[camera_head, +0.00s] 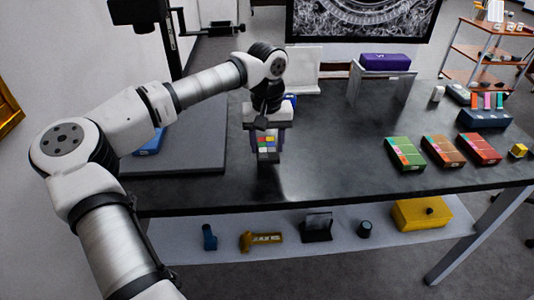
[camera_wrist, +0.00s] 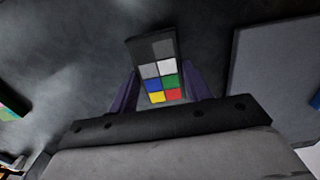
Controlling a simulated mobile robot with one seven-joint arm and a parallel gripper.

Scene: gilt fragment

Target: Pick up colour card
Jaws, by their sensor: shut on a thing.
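The colour card (camera_wrist: 158,70) is a dark rectangle with grey, white, blue, green, yellow and red patches. My gripper (camera_wrist: 155,92) is shut on it, with a purple finger on each side of the card in the wrist view. I cannot tell for sure whether the card's lower edge touches the table.
The dark table (camera_head: 330,160) has free room right of my gripper. Several coloured boxes, one of them green (camera_head: 404,153), lie further right. A grey slab (camera_head: 190,148) lies left. A purple case (camera_head: 385,62) sits on a stand behind. A lower shelf (camera_head: 290,245) holds several items.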

